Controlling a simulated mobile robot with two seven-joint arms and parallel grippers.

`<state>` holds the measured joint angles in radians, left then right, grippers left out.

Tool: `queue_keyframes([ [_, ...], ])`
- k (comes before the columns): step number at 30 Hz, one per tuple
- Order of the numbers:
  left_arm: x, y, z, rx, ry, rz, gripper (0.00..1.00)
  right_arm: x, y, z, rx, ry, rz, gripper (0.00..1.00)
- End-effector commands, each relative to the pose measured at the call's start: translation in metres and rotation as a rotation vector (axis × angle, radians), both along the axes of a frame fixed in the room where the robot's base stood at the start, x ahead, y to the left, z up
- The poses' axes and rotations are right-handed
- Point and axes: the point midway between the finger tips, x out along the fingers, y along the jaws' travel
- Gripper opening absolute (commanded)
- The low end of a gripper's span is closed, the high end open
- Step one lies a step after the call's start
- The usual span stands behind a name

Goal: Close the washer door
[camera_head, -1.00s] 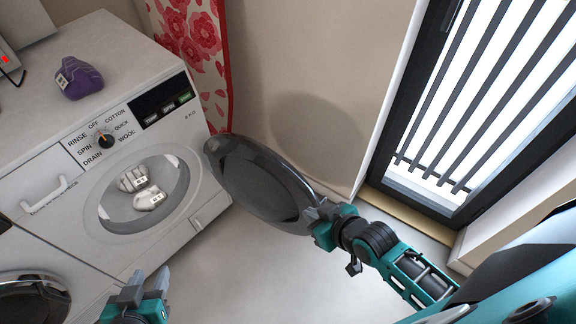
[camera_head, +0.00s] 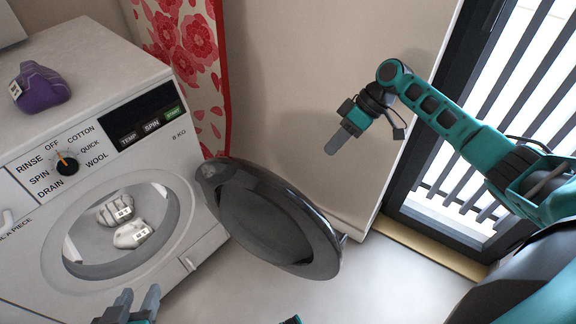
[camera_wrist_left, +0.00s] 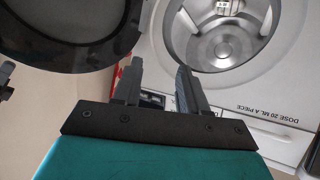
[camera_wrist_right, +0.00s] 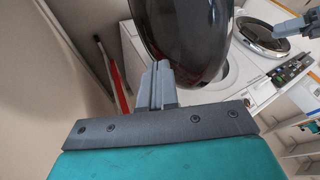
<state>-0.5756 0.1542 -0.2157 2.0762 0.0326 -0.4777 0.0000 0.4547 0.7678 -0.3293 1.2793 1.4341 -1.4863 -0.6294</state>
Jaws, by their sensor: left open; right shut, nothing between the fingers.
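The white washer (camera_head: 150,165) stands at the left with its dark round door (camera_head: 265,215) swung wide open to the right. Its round opening (camera_head: 75,245) shows pale items inside. My left gripper (camera_head: 135,300) is open and empty at the bottom, in front of the washer and left of the door. In the left wrist view, the door (camera_wrist_left: 70,50) is upper left and the opening (camera_wrist_left: 222,40) is ahead. My right gripper (camera_head: 340,143) is shut and empty, above and right of the door in the head view. In the right wrist view, its fingers (camera_wrist_right: 157,82) appear just below the door (camera_wrist_right: 185,40).
A purple item (camera_head: 42,90) lies on the washer top. A red-flowered curtain (camera_head: 190,60) hangs behind the washer. A wall (camera_head: 290,80) and a barred glass door (camera_head: 480,150) are at the right. The floor (camera_head: 230,300) below the door is clear.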

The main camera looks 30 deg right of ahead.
Motion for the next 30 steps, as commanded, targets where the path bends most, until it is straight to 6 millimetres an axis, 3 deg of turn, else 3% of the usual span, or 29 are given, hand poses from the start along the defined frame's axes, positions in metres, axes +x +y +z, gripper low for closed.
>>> queue_keyframes([
  [8,-0.008,0.000,-0.013,0.001,0.023,0.000,0.43,0.001,0.009,-0.014,0.006,0.003,0.004,0.00],
  [20,-0.011,0.001,-0.036,0.001,0.031,0.001,0.43,0.009,0.058,-0.083,0.007,0.002,0.004,0.00],
  [30,-0.009,0.000,-0.029,-0.002,0.028,0.004,0.43,-0.011,0.089,-0.083,0.004,0.001,0.004,0.00],
])
